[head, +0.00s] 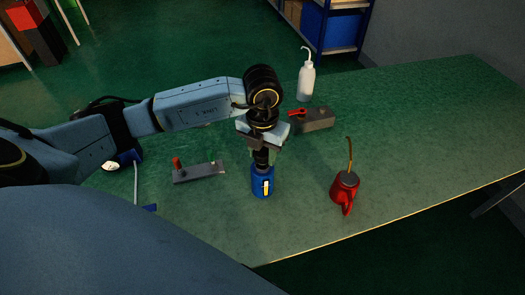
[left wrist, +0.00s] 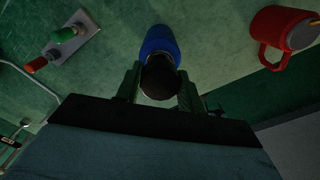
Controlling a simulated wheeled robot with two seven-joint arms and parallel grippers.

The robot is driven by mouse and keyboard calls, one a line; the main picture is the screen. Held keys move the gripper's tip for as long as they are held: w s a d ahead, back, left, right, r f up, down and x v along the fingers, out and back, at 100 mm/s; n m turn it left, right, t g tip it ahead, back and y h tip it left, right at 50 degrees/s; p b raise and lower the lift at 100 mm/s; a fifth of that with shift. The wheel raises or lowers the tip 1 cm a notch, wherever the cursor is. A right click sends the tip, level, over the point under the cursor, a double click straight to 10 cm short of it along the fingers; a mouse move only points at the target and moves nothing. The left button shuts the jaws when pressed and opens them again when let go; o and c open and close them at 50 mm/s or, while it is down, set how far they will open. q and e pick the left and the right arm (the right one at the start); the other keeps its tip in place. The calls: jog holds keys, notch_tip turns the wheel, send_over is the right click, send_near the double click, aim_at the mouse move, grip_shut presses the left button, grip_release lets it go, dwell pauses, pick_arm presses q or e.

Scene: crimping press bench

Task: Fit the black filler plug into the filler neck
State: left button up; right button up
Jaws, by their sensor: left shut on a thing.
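The black filler plug (head: 262,158) is in my left gripper (head: 262,150), pointing down over a blue container (head: 262,183) with a pale yellow mark on its front. In the left wrist view the plug's round dark end (left wrist: 160,82) sits between the two fingers of the gripper (left wrist: 160,92), with the blue container (left wrist: 158,42) just beyond it. The plug overlaps the container's top, so the filler neck is hidden. I cannot tell whether the plug touches the neck or is in it. My right gripper is not in view.
A red oil can (head: 344,187) with a thin spout stands right of the container. A grey plate with a red handle (head: 198,172) lies left. A grey block with a red lever (head: 315,119) and a white wash bottle (head: 306,82) stand behind. The bench's right side (head: 440,130) is clear.

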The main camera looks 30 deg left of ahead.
aim_at(263, 151)
pick_arm(q)
jog(key=shift+f+b, duration=0.65)
jog(key=shift+f, duration=0.2)
jog(key=o, duration=1)
notch_tip(263, 151, up, 14)
jog(key=shift+f+p, duration=0.25)
jog(key=shift+p, duration=0.2)
